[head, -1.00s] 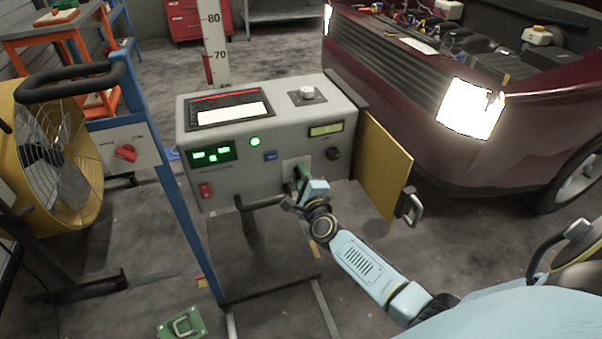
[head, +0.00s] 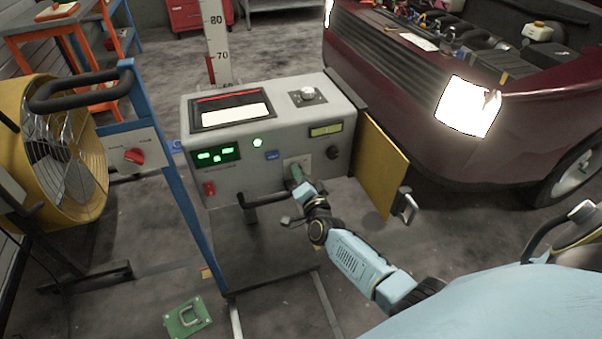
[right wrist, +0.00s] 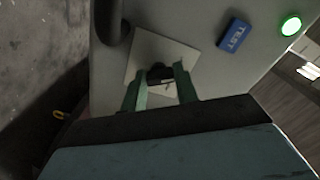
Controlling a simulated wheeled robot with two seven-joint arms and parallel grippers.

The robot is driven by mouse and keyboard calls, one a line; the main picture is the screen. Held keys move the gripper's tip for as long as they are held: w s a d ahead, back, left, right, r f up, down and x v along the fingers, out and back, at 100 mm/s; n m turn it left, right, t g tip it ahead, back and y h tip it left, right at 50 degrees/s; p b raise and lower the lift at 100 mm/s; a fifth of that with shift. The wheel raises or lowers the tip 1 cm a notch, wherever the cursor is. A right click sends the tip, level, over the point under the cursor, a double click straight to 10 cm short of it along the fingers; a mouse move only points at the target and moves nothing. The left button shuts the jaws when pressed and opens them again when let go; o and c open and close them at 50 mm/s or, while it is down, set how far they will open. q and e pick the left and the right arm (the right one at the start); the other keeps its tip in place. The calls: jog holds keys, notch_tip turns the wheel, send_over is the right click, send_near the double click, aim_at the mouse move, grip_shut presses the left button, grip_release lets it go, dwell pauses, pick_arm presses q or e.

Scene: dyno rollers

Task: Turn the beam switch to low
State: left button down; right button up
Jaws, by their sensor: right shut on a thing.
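The grey console (head: 233,177) stands ahead with its front panel facing me. A pale switch plate (head: 305,160) sits low on that panel, right of the blue TEST button (head: 271,155). The plate also shows in the right wrist view (right wrist: 150,48), with a small black switch knob (right wrist: 158,72) on it. My right gripper (head: 295,174) is at this plate. In the right wrist view its green fingers (right wrist: 157,80) are on either side of the knob, shut on it. The fingers partly hide the knob and its markings, so its setting cannot be read. My left gripper is not in view.
A yellow door panel (head: 383,165) stands open right of the console. A black bar handle (head: 266,197) juts out left of my right gripper. A maroon car with a lit headlamp (head: 468,107) stands behind right. A yellow fan (head: 60,150) stands left.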

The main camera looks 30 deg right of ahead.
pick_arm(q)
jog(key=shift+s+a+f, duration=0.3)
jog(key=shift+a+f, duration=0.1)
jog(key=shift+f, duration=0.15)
pick_arm(e)
jog(key=shift+n, duration=0.7)
jog(key=o, duration=1)
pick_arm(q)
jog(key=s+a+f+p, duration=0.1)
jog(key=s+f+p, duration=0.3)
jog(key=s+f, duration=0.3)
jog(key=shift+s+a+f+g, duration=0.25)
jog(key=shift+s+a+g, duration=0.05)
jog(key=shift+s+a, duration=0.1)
pick_arm(e)
jog(key=v, duration=1.3)
jog(key=shift+s+a, duration=0.1)
jog(key=shift+s, duration=0.05)
